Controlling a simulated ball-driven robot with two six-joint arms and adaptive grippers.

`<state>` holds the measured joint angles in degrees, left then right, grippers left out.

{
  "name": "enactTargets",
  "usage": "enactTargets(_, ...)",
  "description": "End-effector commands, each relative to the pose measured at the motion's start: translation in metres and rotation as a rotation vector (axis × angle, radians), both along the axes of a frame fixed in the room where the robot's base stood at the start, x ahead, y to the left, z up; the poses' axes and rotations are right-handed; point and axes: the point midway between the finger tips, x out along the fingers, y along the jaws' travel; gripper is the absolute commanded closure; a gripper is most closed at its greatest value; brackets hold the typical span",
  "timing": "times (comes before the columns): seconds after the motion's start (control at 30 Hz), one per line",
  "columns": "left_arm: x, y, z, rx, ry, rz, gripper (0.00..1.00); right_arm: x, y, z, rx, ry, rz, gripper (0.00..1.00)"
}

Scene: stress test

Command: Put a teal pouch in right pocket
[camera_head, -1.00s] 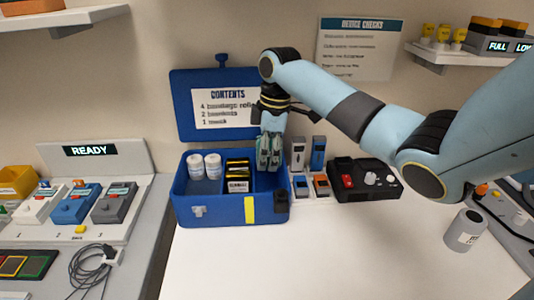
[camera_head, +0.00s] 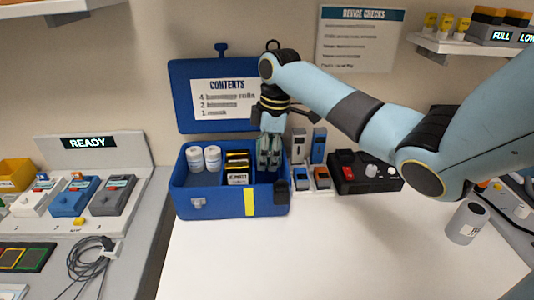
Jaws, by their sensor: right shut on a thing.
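The blue box (camera_head: 210,205) stands with its lid (camera_head: 190,75) open on the white table. Its left pocket holds white rolls (camera_head: 203,158), and its middle pocket holds dark, yellow-edged packs (camera_head: 237,166). My right gripper (camera_head: 268,165) points down into the right pocket (camera_head: 260,179) and is shut on a small teal thing, apparently the teal pouch. The fingers hide most of it, and I cannot tell whether it touches the pocket floor. My left gripper is not in view.
Grey, blue and orange devices (camera_head: 318,146) and a black panel with a red switch (camera_head: 365,178) stand close right of the box. A grey cylinder (camera_head: 467,222) stands at the right. The table's front middle is clear.

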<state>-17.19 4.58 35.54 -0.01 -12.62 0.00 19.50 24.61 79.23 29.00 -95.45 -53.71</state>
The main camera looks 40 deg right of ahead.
Motion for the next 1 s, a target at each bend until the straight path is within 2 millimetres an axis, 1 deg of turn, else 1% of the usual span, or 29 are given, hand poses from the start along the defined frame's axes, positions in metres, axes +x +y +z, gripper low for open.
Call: enactTargets(1.0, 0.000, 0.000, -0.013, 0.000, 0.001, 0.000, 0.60, 0.000, 0.000, -0.026, 0.000, 0.000, 0.001, 1.00)
